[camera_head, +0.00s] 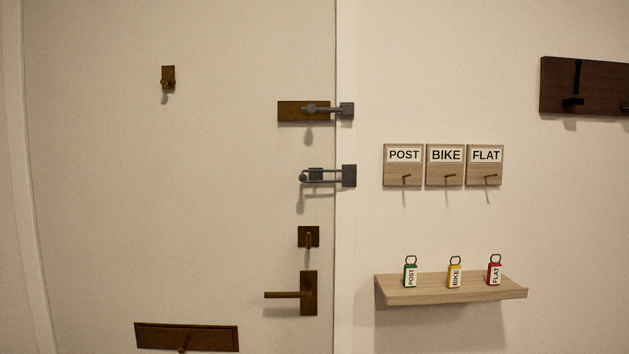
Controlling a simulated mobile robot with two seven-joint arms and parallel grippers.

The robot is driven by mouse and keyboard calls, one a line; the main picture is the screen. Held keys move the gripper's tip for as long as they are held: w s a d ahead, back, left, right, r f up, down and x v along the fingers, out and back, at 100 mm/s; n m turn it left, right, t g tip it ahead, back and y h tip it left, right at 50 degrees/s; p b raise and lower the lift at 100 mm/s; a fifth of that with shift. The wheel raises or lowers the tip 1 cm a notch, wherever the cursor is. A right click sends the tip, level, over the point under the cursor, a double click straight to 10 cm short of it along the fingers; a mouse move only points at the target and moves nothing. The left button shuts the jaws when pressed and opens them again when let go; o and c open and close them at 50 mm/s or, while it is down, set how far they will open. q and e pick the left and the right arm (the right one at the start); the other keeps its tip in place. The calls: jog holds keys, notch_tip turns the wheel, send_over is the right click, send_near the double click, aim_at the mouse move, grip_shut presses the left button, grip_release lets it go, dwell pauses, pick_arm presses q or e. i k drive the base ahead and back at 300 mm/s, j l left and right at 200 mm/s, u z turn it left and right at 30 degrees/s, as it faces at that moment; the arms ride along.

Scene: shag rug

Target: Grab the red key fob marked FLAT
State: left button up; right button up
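The red key fob marked FLAT (491,274) stands upright at the right on a small wooden wall shelf (450,296), with a dark ring at its top. A yellow fob marked BIKE (451,276) stands to its left on the same shelf. A green fob marked POST (406,275) stands further left. Above the shelf are three wooden hook plates labelled POST (396,175), BIKE (436,176) and FLAT (476,176), each with an empty hook. Neither of my grippers is in view.
A pale door to the left carries a lever handle (308,299), a latch knob (308,237), two grey-armed locks (349,176) and a letter plate (220,338). A dark hook board (600,90) hangs at upper right.

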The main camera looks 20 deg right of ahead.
aim_at(494, 270)
jog(key=z, duration=1.5)
jog(key=i+l, duration=0.15)
jog(key=i, duration=0.25)
jog(key=i+l, duration=0.15)
jog(key=i, duration=0.3)
